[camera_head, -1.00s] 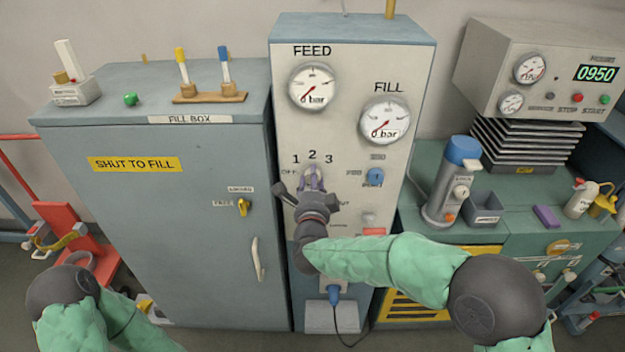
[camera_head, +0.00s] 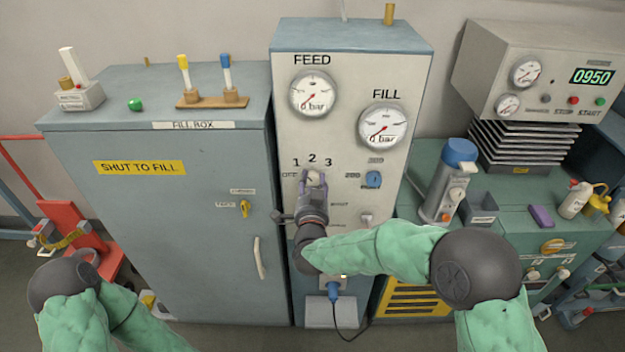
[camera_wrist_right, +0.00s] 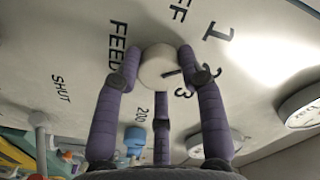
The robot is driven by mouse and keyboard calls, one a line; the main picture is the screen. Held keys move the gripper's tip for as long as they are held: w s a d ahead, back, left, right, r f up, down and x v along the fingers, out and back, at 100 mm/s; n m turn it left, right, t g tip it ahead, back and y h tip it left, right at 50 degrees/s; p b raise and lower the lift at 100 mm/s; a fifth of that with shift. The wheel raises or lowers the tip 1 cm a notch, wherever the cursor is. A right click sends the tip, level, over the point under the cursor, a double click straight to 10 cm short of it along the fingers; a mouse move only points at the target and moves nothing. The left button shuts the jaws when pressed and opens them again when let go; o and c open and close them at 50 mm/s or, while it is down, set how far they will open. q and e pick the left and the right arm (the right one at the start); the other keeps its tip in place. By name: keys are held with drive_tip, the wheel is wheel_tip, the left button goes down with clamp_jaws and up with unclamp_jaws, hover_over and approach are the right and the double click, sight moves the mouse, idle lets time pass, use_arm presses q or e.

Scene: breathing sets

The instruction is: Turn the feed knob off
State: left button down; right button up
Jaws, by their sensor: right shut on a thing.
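The feed knob (camera_head: 313,177) is a pale round knob below the FEED gauge on the grey panel, ringed by the marks OFF, 1, 2 and 3. In the right wrist view the knob (camera_wrist_right: 160,66) has a dark pointer line towards the 2 and 3 side; I cannot tell the exact mark. My right gripper (camera_head: 312,186) is shut on the knob. In the wrist view its purple fingers (camera_wrist_right: 160,78) touch the knob from both sides and below. My left gripper is out of view; only its arm shows at lower left.
The FEED gauge (camera_head: 313,95) and FILL gauge (camera_head: 383,127) both read about 0 bar. A blue knob (camera_head: 373,179) sits right of the gripper. The fill box (camera_head: 190,230) stands close on the left, and a green bench (camera_head: 430,160) on the right.

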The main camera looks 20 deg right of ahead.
drive_tip(key=n+p, duration=0.2)
drive_tip(key=n, duration=0.3)
drive_tip(key=shift+n, duration=0.3)
drive_tip(key=n+p, duration=0.2)
drive_tip(key=n, duration=0.2)
drive_tip(key=shift+n, duration=0.4)
drive_tip(key=shift+p, duration=0.3)
drive_tip(key=o, duration=1.1)
drive_tip(key=shift+o, duration=0.2)
drive_tip(key=v, duration=1.2)
